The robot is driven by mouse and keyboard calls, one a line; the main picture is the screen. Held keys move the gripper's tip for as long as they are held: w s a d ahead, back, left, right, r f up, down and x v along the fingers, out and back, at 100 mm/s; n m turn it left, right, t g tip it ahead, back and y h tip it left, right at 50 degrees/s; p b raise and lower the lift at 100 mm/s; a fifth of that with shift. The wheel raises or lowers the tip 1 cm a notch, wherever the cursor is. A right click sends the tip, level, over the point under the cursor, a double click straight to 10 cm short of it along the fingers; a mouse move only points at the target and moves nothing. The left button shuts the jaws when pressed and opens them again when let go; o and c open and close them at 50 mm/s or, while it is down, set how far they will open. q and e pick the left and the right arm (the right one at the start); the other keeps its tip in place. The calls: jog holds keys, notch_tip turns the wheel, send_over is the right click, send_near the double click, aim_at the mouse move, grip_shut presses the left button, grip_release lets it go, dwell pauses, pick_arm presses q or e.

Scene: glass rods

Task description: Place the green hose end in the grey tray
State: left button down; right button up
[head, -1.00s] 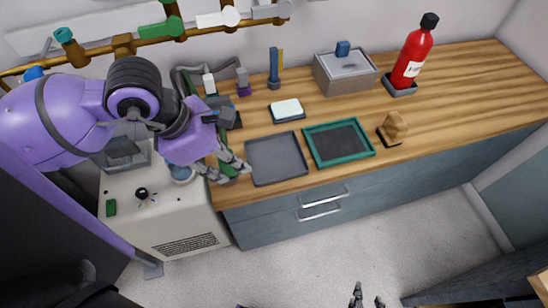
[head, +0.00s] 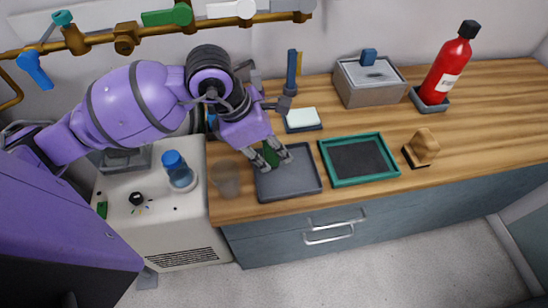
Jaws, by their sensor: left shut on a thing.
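The grey tray (head: 298,192) lies on the wooden counter, a shallow dark grey rectangle with a raised rim. My left gripper (head: 269,161) is over the back left part of this tray, pointing down. It is shut on the green hose end (head: 271,153), which shows as a small green piece between the fingers. Most of the hose end is hidden by the fingers and the wrist. I cannot tell whether it touches the tray floor. My right gripper is out of view.
A teal-rimmed tray (head: 390,174) stands right of the grey tray. A clear glass (head: 225,180) stands close to its left. Behind are a white sponge (head: 301,117), a blue-handled tool (head: 291,75) and a grey box (head: 372,90). A wooden block (head: 424,148) and red extinguisher (head: 447,70) stand right.

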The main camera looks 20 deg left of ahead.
aim_at(273, 158)
pick_arm(q)
jog(key=shift+w+d+f, duration=0.15)
jog(key=shift+w+f, duration=0.25)
jog(key=shift+f, duration=0.05)
jog(key=shift+w+f, duration=0.1)
jog(key=shift+f, duration=1.55)
jog(key=shift+f, duration=0.2)
jog(key=c, duration=1.5)
grip_release()
jog(key=shift+o, duration=0.2)
jog(key=shift+r, duration=0.15)
jog(key=shift+r, duration=0.3)
jog(key=v, duration=1.1)
jog(key=shift+s+a+r, duration=0.2)
jog(key=shift+s+a, duration=0.05)
